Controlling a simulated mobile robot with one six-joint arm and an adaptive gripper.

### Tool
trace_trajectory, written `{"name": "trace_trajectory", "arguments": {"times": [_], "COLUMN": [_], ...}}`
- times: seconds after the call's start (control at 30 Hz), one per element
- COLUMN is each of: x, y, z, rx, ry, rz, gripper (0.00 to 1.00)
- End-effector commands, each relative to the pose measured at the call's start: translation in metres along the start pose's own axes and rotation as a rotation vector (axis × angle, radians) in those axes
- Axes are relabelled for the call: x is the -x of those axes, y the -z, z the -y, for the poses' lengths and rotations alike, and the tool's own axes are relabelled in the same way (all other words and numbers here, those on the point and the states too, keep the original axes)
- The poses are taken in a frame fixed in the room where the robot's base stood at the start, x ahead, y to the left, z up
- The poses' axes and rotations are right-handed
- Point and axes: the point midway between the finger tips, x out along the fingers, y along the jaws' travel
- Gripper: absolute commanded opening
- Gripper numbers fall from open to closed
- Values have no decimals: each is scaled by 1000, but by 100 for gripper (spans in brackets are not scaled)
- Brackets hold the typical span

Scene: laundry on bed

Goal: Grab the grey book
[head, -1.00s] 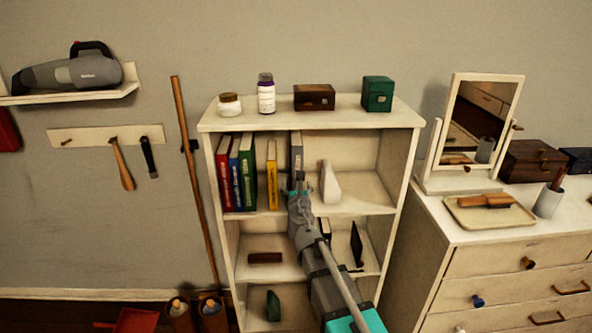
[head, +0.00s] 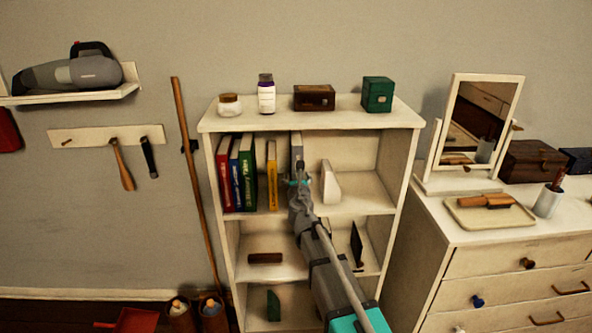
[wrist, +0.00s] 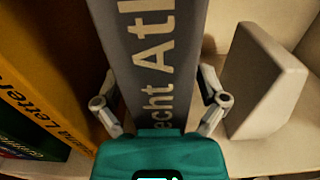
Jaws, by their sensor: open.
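The grey book (head: 297,150) stands upright on the upper shelf of the white bookcase, between a yellow book (head: 272,176) and a pale wedge-shaped block (head: 330,182). In the wrist view the grey book's spine (wrist: 152,60) fills the middle, with pale lettering. My gripper (head: 299,180) is at the front of the grey book. In the wrist view my gripper (wrist: 160,98) is open, one finger on each side of the spine. The book's lower part is hidden behind my gripper.
The yellow book (wrist: 45,85) is close to my left finger, and the wedge block (wrist: 262,85) is right of my right finger. Red, blue and green books (head: 246,173) stand farther left. The shelf board (head: 360,205) is clear to the right.

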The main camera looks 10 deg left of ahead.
Motion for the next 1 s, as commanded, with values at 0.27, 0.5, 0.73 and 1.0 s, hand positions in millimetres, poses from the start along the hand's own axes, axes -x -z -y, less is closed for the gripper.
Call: {"name": "trace_trajectory", "arguments": {"times": [0.27, 0.5, 0.73, 1.0], "x": [-7, -6, -6, -6], "y": [0, 0, 0, 0], "z": [0, 0, 0, 0], "rx": [0, 0, 0, 0], "ry": [0, -1, -1, -1], "rz": [0, 0, 0, 0], "gripper": [91, 91, 78, 28]}}
